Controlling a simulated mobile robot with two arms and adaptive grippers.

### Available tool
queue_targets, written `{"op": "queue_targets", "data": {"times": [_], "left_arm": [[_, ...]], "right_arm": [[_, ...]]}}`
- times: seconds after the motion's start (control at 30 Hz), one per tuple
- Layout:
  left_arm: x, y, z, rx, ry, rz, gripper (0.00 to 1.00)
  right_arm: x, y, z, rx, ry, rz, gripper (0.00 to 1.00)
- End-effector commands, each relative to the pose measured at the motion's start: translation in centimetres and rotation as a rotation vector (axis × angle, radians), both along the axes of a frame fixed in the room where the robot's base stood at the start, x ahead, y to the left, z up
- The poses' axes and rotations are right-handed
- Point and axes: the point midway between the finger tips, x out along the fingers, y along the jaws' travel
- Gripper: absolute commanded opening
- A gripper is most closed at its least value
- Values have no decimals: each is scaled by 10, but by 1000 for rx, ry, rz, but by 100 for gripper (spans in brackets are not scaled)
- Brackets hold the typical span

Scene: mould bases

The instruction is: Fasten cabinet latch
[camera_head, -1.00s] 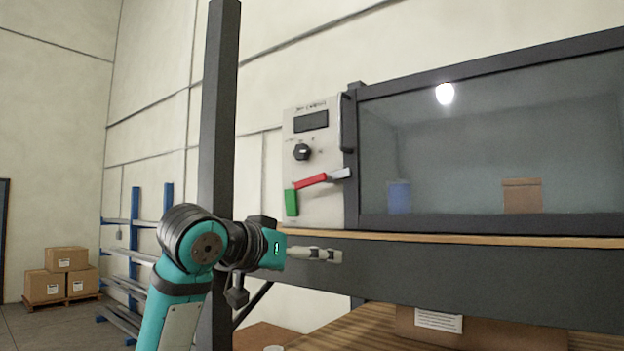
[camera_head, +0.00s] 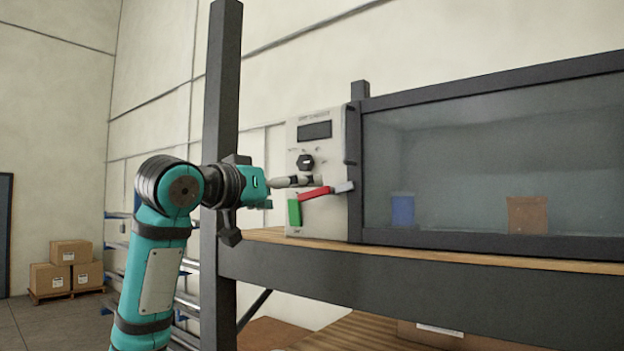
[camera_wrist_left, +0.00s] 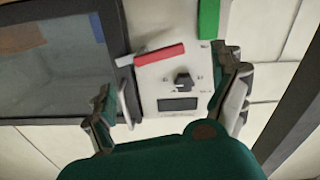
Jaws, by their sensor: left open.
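The glass-fronted cabinet (camera_head: 450,242) stands on a shelf, with a pale control panel (camera_head: 330,220) at its left side. The latch has a red handle (camera_head: 316,193) with a grey end (camera_head: 344,187) beside the door frame. The red handle also shows in the left wrist view (camera_wrist_left: 160,54), above the knob there. My left gripper (camera_head: 318,181) is in front of the panel, just above the red handle in the head view. In the wrist view its open fingers (camera_wrist_left: 166,70) stand apart, with the panel between them and nothing held. Contact cannot be told. My right gripper is not in view.
The panel carries a black knob (camera_head: 305,162), a dark display (camera_head: 315,130) and a green piece (camera_head: 294,212). A dark upright post (camera_head: 222,90) stands behind my left arm. The shelf edge (camera_head: 450,262) runs below the cabinet. Cartons (camera_head: 70,265) are far left.

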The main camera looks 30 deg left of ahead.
Motion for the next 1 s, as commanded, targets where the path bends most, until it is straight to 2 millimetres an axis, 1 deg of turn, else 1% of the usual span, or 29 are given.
{"op": "queue_targets", "data": {"times": [0.03, 0.1, 0.2, 0.33, 0.5, 0.77, 0.87, 1.0], "left_arm": [[12, -1, 4, -1, 5, -1, 95], [26, -3, 4, -1, 5, -2, 95], [44, -4, 3, -1, 4, -1, 95], [60, -5, 2, -1, 3, -2, 95], [70, -5, 1, 1, 0, 0, 95], [71, -6, 0, 1, 0, 0, 95], [71, -6, 0, 0, 0, 0, 83], [70, -6, 0, 0, 0, 0, 65]], "right_arm": [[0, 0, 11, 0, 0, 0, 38], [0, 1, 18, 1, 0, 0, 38], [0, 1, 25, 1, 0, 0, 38], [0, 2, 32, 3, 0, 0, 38], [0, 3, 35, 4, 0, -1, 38], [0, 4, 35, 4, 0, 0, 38], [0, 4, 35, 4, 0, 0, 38], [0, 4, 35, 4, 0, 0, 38]]}}
